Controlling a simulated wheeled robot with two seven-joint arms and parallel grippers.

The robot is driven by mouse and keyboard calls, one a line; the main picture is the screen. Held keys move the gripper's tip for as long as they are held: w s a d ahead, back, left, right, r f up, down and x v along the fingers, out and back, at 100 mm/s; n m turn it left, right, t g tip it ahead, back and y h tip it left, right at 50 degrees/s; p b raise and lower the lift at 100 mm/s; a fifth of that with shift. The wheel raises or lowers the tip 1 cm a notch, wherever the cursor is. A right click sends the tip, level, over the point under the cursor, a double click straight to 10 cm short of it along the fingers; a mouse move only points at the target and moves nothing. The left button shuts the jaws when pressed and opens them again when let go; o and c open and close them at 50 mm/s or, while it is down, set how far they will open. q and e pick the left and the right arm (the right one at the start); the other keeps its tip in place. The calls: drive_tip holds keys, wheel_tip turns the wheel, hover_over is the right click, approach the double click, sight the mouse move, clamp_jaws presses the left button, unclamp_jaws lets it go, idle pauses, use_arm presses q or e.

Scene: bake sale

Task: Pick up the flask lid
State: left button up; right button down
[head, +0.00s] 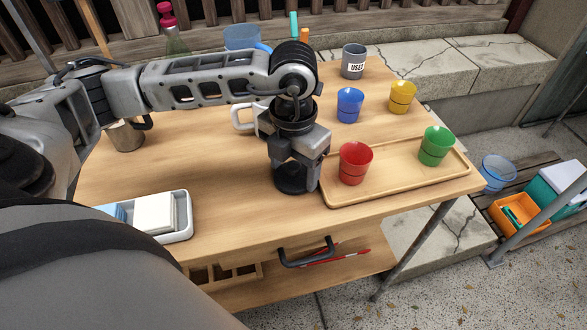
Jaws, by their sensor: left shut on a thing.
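My left gripper (294,178) points down over the front middle of the table, just left of the wooden tray. It is shut on a dark, round, low thing (289,184), which looks like the flask lid. The fingers and wrist hide much of it, and I cannot tell whether it touches the table. I cannot clearly make out the flask. A white handle (243,118) shows behind my left arm, and the body it belongs to is mostly hidden. My right gripper is not in view.
The wooden tray (399,187) holds a red cup (355,163) and a green cup (435,146). Blue (349,105), yellow (402,97) and grey "USED" (354,62) cups stand behind. A metal cup (126,136) and a white container (180,232) are left. The table's left middle is clear.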

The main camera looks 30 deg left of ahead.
sight(294, 166)
use_arm(q)
drive_tip(key=shift+r, duration=0.5)
wheel_tip(294, 166, up, 2)
drive_tip(key=shift+r, duration=0.25)
drive_tip(key=s+d+r, duration=0.9)
drive_tip(key=s, duration=0.1)
drive_tip(key=w+a+r+n+p, duration=0.1)
drive_tip(key=w+a+n, duration=0.1)
drive_tip(key=a+n, duration=0.35)
drive_tip(key=w+a+r+n+p, duration=0.1)
drive_tip(key=w+a+n, duration=0.1)
drive_tip(key=a, duration=0.7)
drive_tip(key=w+a+r+n, duration=0.1)
drive_tip(key=w+a+n, duration=0.1)
drive_tip(key=a+n, duration=0.35)
drive_tip(key=s+a+r+n+p, duration=0.1)
drive_tip(key=s+a+r+n, duration=0.15)
drive_tip(key=a, duration=0.55)
drive_tip(key=s+a+r+n, duration=0.2)
drive_tip(key=s+a+r, duration=0.15)
drive_tip(key=a, duration=0.45)
drive_tip(key=s+a+r+n+p, duration=0.15)
drive_tip(key=a+r, duration=0.25)
drive_tip(key=a, duration=0.4)
wheel_tip(294, 166, down, 6)
drive_tip(key=b, duration=0.6)
drive_tip(key=shift+f+n, duration=0.25)
drive_tip(key=shift+n, duration=0.05)
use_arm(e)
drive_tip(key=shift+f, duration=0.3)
